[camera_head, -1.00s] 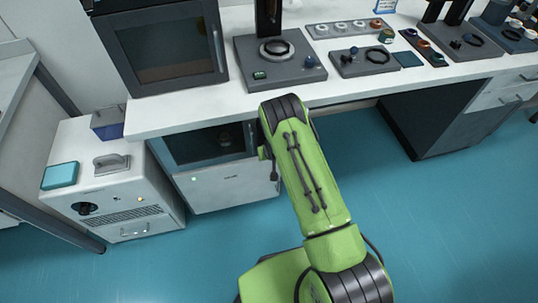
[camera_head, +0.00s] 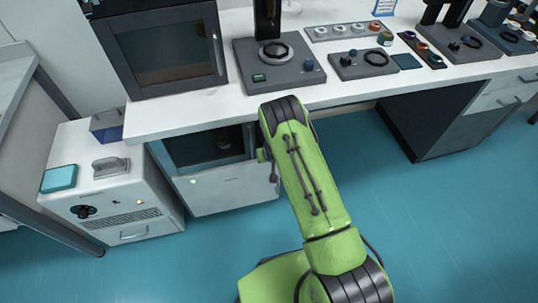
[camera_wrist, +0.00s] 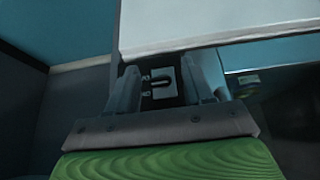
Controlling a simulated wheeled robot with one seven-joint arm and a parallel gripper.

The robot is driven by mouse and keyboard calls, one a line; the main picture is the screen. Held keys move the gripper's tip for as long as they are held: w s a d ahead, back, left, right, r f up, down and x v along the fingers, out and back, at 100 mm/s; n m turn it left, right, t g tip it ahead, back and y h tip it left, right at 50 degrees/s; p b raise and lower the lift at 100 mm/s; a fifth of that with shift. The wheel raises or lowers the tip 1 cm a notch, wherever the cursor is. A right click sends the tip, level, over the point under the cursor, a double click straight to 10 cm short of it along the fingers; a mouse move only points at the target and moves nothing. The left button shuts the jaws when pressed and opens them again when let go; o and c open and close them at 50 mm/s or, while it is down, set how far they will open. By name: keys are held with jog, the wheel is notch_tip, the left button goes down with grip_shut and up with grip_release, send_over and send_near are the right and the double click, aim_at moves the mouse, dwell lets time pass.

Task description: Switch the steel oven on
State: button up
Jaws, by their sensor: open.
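A steel-fronted unit with a dark window (camera_head: 205,146) and a pale lower panel (camera_head: 235,188) stands under the bench in the head view; I take it for the steel oven, with a small greenish light at its lower left. A dark grey oven (camera_head: 165,50) also stands on the bench. In the wrist view my gripper (camera_wrist: 163,76) is open, its two fingers apart. Between them, beyond the tips, shows a small plate with a dark slot (camera_wrist: 160,82), perhaps a switch; contact cannot be told. In the head view my gripper is hidden behind my green arm.
The white bench top (camera_head: 190,107) overhangs the unit. A pale cabinet (camera_head: 160,190) with a knob and handle stands at left. Instruments (camera_head: 280,65) line the bench. The blue floor (camera_head: 420,220) at right is clear. A pale panel (camera_wrist: 210,25) spans the wrist view's top.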

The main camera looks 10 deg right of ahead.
jog(key=p+v, duration=0.4)
jog(key=v, duration=1.1)
jog(key=shift+s+r, duration=0.15)
jog(key=shift+r, duration=0.1)
jog(key=s+r+p, duration=0.2)
jog(key=s+r, duration=0.1)
jog(key=r, duration=0.9)
jog(key=s+r+p, duration=0.1)
jog(key=s+r, duration=0.2)
jog(key=r, duration=1)
jog(key=s+r+p, duration=0.1)
jog(key=s+r, duration=0.6)
jog(key=s, duration=0.4)
jog(key=s+r+p, duration=0.2)
jog(key=s+r, duration=0.5)
jog(key=s, duration=0.4)
jog(key=shift+p, duration=0.3)
